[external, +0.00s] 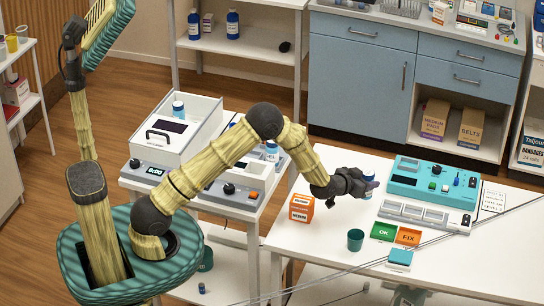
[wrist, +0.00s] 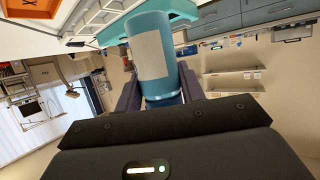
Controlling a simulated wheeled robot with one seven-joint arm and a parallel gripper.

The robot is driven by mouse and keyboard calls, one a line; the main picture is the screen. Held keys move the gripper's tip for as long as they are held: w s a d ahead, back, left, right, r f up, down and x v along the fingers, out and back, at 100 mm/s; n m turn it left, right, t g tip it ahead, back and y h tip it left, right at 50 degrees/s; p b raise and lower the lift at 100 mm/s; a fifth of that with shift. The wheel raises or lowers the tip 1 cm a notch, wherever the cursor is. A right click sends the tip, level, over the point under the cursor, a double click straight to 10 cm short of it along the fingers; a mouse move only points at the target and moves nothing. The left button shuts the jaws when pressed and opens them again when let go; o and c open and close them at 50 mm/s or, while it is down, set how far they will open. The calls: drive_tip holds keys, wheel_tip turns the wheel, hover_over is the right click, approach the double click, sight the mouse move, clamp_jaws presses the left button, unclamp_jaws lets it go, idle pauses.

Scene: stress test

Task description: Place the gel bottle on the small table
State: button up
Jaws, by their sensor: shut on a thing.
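My gripper (external: 366,186) is shut on the gel bottle (external: 368,193), a blue bottle with a pale label. In the wrist view the bottle (wrist: 150,55) stands out between the two dark fingers (wrist: 160,92). The bottle is over the white table (external: 316,248) at the right; I cannot tell whether its base touches the top. A smaller white table (external: 130,183) with equipment on it stands to the left, behind my arm. I cannot tell for sure which one is the small table.
A white box-shaped device (external: 175,135) fills much of the left one. The right table's front left is clear.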

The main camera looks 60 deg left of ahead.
wheel_tip(320, 180, down, 5)
drive_tip(key=shift+f+p, duration=0.1)
drive_tip(key=shift+p, duration=0.25)
drive_tip(key=shift+f+p, duration=0.4)
drive_tip(key=shift+f, duration=1.65)
drive_tip(key=shift+f, duration=0.2)
drive_tip(key=o, duration=1)
drive_tip(key=shift+o, duration=0.2)
drive_tip(key=shift+r, duration=0.1)
